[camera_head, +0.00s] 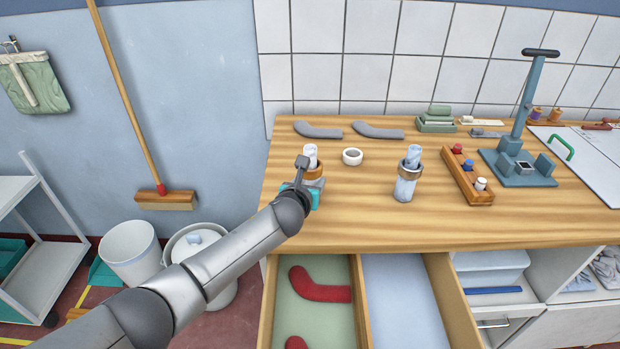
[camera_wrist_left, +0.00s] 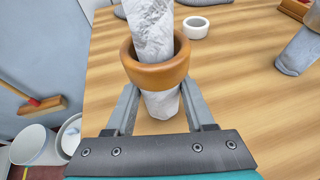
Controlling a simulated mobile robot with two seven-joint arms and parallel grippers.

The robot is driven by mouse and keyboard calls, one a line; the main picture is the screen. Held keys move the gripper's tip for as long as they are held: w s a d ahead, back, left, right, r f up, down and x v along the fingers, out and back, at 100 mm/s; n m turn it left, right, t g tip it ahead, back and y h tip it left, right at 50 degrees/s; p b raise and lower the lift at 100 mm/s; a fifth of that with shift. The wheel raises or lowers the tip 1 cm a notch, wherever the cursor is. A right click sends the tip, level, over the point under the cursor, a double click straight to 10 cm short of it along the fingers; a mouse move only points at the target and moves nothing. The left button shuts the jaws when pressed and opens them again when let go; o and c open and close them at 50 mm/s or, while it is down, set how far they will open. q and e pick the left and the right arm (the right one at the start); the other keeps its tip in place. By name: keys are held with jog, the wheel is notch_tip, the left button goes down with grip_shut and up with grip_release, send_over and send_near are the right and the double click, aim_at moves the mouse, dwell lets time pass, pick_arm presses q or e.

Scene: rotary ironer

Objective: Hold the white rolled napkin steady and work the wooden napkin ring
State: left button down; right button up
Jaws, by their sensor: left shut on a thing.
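The white rolled napkin (camera_head: 310,152) stands upright near the left end of the wooden table; it also fills the upper middle of the left wrist view (camera_wrist_left: 152,30). The wooden napkin ring (camera_wrist_left: 155,68) is around it, with napkin showing above and below; in the head view the ring (camera_head: 314,172) is partly hidden by my gripper. My left gripper (camera_wrist_left: 160,98) is shut on the napkin just below the ring, one finger on each side; the ring hides the fingertips. My right gripper is in neither view.
A white ring (camera_head: 352,157) lies just right of the napkin. A second, bluish rolled napkin (camera_head: 405,188) with a brown ring stands further right, before a wooden spool rack (camera_head: 466,176) and a blue press (camera_head: 518,165). Grey curved pieces (camera_head: 318,130) lie behind. An open drawer (camera_head: 318,300) is below.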

pick_arm(q)
jog(key=shift+f, duration=0.15)
dwell(0.4)
jog(key=shift+c, duration=2.3)
grip_release()
jog(key=shift+r+p, duration=0.3)
jog(key=shift+p, duration=0.25)
jog(key=c, duration=0.7)
